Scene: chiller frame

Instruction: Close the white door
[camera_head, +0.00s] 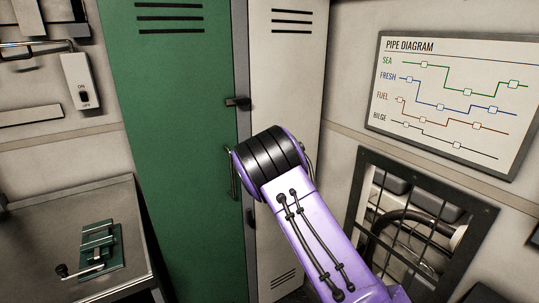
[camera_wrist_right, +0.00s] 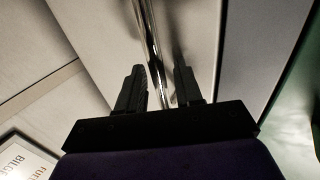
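The white door (camera_head: 287,60) is a tall vented panel right of a grey post, beside the green door (camera_head: 165,90). I cannot tell how far the white door stands open. My right arm reaches across its lower part in the head view and hides its middle and my right gripper. In the right wrist view a shiny metal bar handle (camera_wrist_right: 150,35) runs down the pale panel. My right gripper (camera_wrist_right: 161,72) is open, with the bar between its two black fingers and gaps beside it. My left gripper is not in view.
A dark latch (camera_head: 238,102) sits on the post between the doors. A barred opening (camera_head: 415,225) and a pipe diagram board (camera_head: 452,100) are on the right wall. A grey bench (camera_head: 30,235) with a green device (camera_head: 100,248) stands at left.

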